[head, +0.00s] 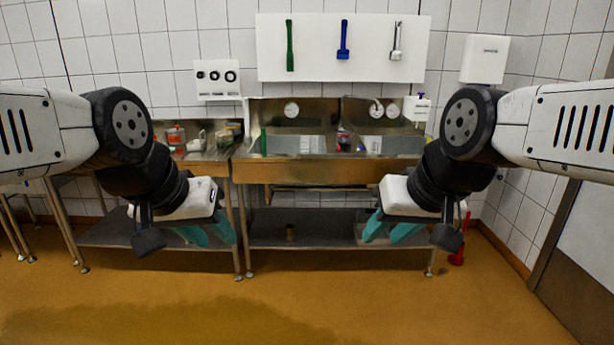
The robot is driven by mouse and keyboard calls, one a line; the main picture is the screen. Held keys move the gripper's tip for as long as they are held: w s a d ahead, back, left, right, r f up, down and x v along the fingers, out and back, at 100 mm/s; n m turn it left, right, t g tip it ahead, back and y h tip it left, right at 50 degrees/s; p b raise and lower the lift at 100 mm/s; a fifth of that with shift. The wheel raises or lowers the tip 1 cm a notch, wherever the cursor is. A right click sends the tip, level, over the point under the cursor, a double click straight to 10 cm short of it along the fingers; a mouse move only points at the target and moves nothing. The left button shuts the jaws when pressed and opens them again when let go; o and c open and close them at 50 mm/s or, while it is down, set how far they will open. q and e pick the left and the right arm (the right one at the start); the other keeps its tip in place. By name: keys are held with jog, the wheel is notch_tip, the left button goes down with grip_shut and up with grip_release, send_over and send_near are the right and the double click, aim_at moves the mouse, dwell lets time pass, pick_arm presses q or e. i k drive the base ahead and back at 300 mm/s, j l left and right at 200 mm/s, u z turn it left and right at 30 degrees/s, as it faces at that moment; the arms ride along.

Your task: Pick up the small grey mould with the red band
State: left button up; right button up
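I cannot make out the small grey mould with the red band for certain. A small dark item with some red on it (344,142) stands at the middle of the steel sink unit; it is too small to tell whether it is the mould. My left gripper (207,236) has teal fingers spread apart with nothing between them. It hangs in front of the left table, well short of the sink. My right gripper (389,229) also has its teal fingers apart and empty, in front of the sink unit's right part.
The steel sink unit (310,172) stands against the tiled wall. A side table to its left holds an orange-red item (175,135) and other small things. Brushes hang on a white board (270,50). A red object (459,248) stands on the floor at right. The front floor is clear.

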aim_at(343, 137)
jog(key=i+j+z, duration=0.2)
jog(key=i, duration=0.3)
jog(key=i+j+z, duration=0.15)
jog(key=i+j, duration=0.15)
jog(key=i, duration=0.2)
jog(key=i+j+z, duration=0.2)
jog(key=i, duration=0.25)
jog(key=i+u, duration=0.2)
jog(key=i, duration=0.55)
jog(key=i+u, duration=0.2)
jog(key=i, duration=0.6)
jog(key=i+l+u, duration=0.2)
jog(key=i, duration=0.55)
